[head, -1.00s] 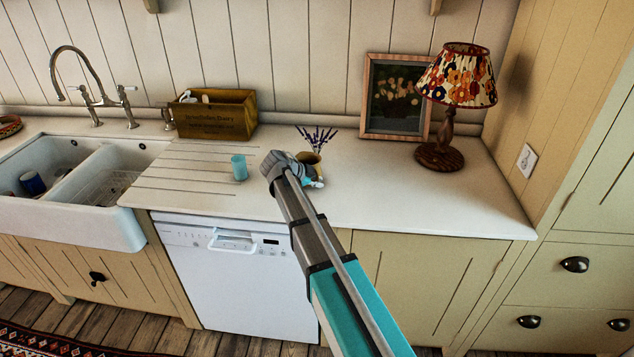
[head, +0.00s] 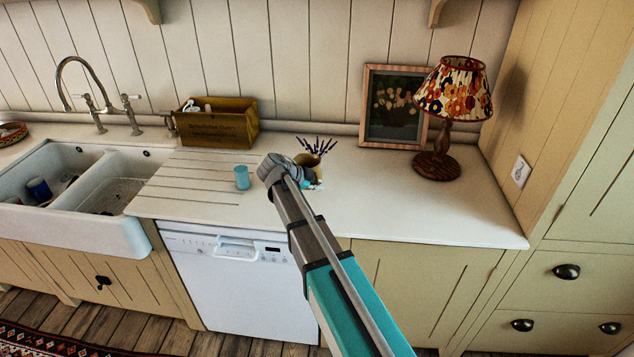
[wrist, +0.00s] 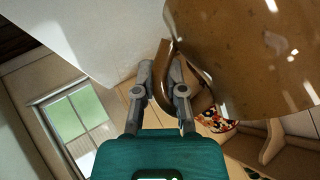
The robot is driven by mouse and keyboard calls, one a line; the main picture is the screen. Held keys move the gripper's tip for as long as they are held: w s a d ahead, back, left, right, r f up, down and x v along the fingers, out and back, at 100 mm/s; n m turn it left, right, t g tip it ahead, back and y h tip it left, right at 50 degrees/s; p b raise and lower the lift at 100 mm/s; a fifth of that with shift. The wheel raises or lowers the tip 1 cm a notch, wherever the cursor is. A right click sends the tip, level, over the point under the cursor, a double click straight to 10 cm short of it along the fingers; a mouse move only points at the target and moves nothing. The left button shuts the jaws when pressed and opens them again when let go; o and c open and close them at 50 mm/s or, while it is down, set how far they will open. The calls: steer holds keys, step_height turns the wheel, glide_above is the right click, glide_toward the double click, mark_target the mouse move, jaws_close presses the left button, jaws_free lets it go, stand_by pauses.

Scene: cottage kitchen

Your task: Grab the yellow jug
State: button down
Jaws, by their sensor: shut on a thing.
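The yellow jug (head: 311,161) is on or just above the counter, left of the framed picture, with lavender sprigs in it. My arm partly hides it, and I cannot tell whether its base touches the counter. In the wrist view the glossy brownish-yellow jug (wrist: 245,55) fills the upper right, and its curved handle runs between my fingers. My gripper (wrist: 162,75) is shut on that handle. In the head view my gripper's fingers are largely hidden beside the jug.
A light-blue cup (head: 241,177) stands left of my gripper. A wooden crate (head: 217,124) is at the back. A lamp (head: 435,165) and a framed picture (head: 394,107) stand to the right. The sink (head: 75,212) is at the left. The counter's front right (head: 430,215) is clear.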

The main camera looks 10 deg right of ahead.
steer(key=s+a+r+p, duration=0.2)
steer(key=s+r+p, duration=0.3)
steer(key=s, duration=0.5)
steer(key=shift+a+r, duration=0.4)
stand_by(0.5)
